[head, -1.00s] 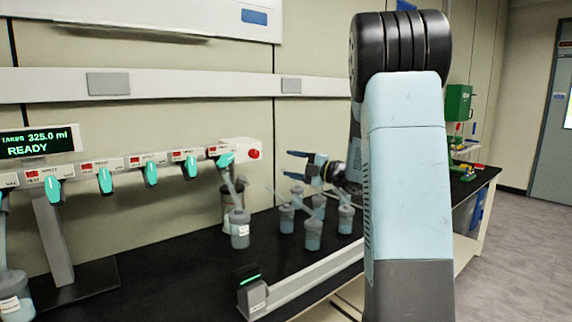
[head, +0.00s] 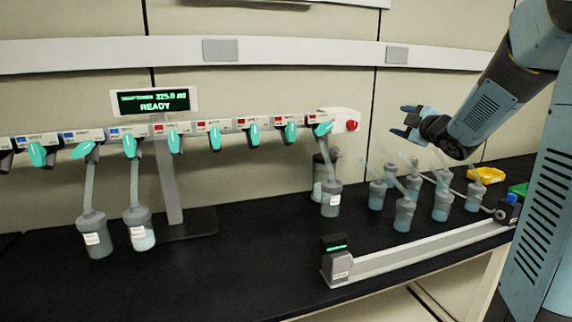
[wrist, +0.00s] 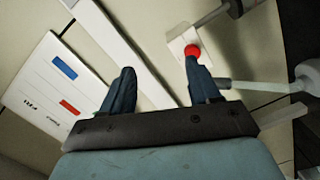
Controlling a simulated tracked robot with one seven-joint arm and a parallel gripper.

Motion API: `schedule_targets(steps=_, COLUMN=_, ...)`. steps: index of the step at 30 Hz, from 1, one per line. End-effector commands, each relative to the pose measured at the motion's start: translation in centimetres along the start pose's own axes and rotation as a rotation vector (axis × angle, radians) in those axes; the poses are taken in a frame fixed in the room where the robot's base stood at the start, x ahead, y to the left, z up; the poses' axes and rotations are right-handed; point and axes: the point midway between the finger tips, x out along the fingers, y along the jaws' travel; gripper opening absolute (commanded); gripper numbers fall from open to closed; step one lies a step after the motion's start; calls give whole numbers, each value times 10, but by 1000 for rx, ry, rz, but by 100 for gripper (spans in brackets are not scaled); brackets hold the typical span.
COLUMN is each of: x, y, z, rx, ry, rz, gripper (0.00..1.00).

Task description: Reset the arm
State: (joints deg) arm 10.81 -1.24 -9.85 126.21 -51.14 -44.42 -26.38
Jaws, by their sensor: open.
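My gripper (head: 408,121) is at the right in the head view, raised above the bench and pointing left. It also shows in the wrist view (wrist: 158,80), with its two dark fingers spread apart and nothing between them. The arm reaches in from the right edge of the head view. Several grey-capped flasks (head: 403,214) stand on the black bench below and to the right of my gripper. The row of teal valves (head: 215,137) runs along the manifold to the left of it, ending in a red button (head: 352,125).
A display (head: 153,102) reads READY. Two flasks (head: 139,229) hang at the left valves, and another flask (head: 331,199) is under the rightmost valve. A long grey rail unit (head: 420,252) lies along the bench's front. A yellow bin (head: 486,175) is at the far right. The front left bench is clear.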

Motion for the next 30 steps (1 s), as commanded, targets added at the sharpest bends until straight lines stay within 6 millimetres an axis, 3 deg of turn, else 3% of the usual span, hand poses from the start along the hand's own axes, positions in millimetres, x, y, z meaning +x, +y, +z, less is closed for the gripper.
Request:
schedule_targets(steps=4, x=-31, y=7, z=-9, rx=145, ry=-169, rz=6, gripper=61)
schedule_targets(steps=11, x=-91, y=-9, z=-20, rx=409, ry=-417, rz=-22, gripper=61)
schedule_targets(steps=17, x=-153, y=-46, z=-39, rx=653, ry=-610, rz=-89, gripper=61)
schedule_targets(steps=24, x=-238, y=-107, z=-75, rx=933, ry=-825, rz=-227, gripper=61)
schedule_targets(steps=30, x=-297, y=-153, z=-105, rx=1095, ry=-964, rz=-356, gripper=61)
